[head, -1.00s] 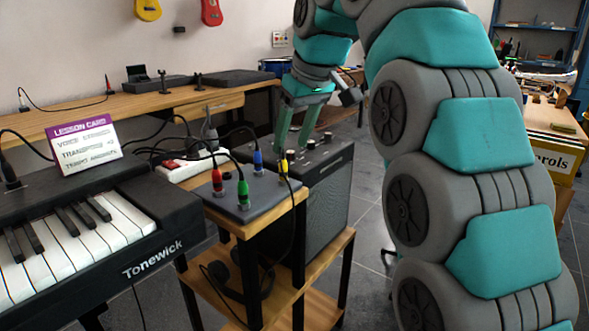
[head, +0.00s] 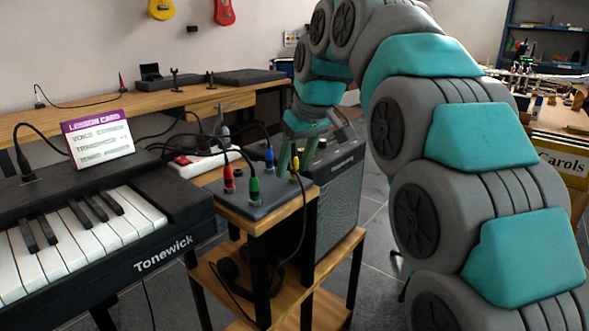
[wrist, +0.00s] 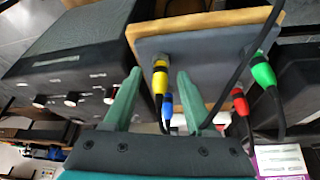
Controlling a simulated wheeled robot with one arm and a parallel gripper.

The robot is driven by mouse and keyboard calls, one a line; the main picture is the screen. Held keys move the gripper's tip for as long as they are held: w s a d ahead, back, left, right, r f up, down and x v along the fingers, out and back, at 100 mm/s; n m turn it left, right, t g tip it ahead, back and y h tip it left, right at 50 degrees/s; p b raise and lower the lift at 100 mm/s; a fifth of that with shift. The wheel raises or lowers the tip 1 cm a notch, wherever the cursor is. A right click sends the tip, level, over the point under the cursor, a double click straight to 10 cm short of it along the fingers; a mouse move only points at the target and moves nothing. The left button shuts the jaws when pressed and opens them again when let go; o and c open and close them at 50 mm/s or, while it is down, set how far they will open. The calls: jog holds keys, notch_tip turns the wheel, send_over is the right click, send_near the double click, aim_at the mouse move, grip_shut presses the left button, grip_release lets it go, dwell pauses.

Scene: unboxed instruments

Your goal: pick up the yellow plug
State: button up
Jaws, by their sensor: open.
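The yellow plug (head: 295,164) stands upright in the dark grey panel (head: 243,208), near its right corner, with a black cable from its top. In the wrist view the yellow plug (wrist: 160,78) lies between the two teal fingertips, with a visible gap on each side. My gripper (wrist: 159,74) is open and holds nothing. In the head view my gripper (head: 293,168) reaches down at the plug, its fingers partly overlapping the amplifier behind. I cannot tell exactly how deep the fingers are around the plug.
Blue (head: 269,156), red (head: 228,178) and green (head: 253,188) plugs stand in the same panel, with cables looping above. The amplifier (head: 335,195) is close on the right. A keyboard (head: 150,250) and a white power strip (head: 200,162) are to the left.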

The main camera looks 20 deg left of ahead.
jog(key=shift+c, duration=0.4)
grip_shut()
dwell(0.4)
